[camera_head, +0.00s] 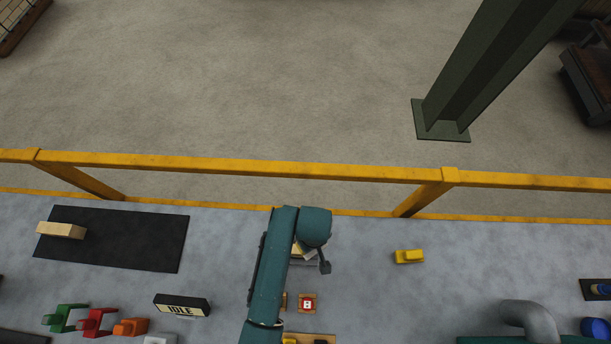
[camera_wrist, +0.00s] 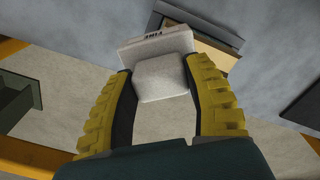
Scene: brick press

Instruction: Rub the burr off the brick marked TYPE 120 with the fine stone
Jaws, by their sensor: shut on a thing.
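In the wrist view my gripper (camera_wrist: 161,78) is shut on a pale grey stone (camera_wrist: 157,48). Its upper plate carries dark lettering that looks like FINE, seen upside down. Just beyond it, partly hidden by the stone, is a tan block face (camera_wrist: 207,50) in a dark surround; I cannot tell whether they touch. No TYPE 120 mark or burr is legible. In the head view my gripper (camera_head: 324,267) is mostly hidden under my arm, above the grey bench. A tan brick (camera_head: 62,230) lies across the left edge of a black mat (camera_head: 120,245).
An IDLE sign (camera_head: 181,306) and green (camera_head: 64,318), red (camera_head: 97,322) and orange (camera_head: 131,327) pieces stand at front left. A red block (camera_head: 307,303) sits close by my arm. A yellow piece (camera_head: 409,256) lies right. A yellow rail (camera_head: 250,168) runs behind the bench.

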